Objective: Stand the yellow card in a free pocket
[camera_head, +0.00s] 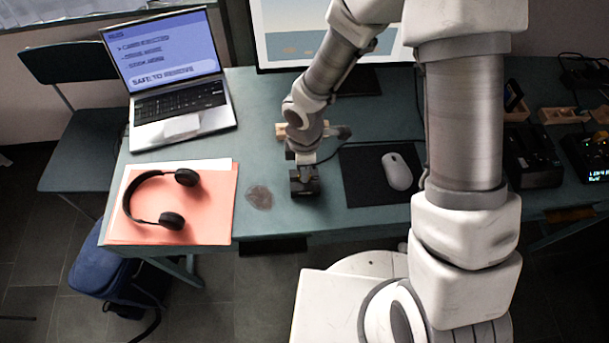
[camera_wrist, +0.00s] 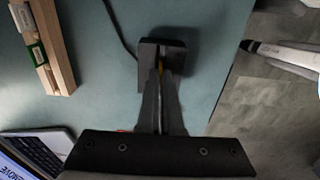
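My gripper (camera_head: 304,182) is low over the table near its front edge. In the wrist view my gripper (camera_wrist: 165,68) has its two grey fingers close together with a thin yellow edge of the yellow card (camera_wrist: 160,66) between them. The fingers reach to a small dark block (camera_wrist: 147,50), with a cable beside it. The card's lower part is hidden there; I cannot tell whether it is seated in the block. The wooden holder (camera_wrist: 62,50) lies apart, with white and green cards in it. In the head view the holder (camera_head: 282,130) is partly hidden behind my wrist.
The laptop (camera_head: 178,100) is at the back left, with headphones (camera_head: 150,215) on an orange folder (camera_head: 215,225) in front. A mouse (camera_head: 397,171) sits on a black mat (camera_head: 360,180) to the right. A dark round patch (camera_head: 259,197) is left of my gripper.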

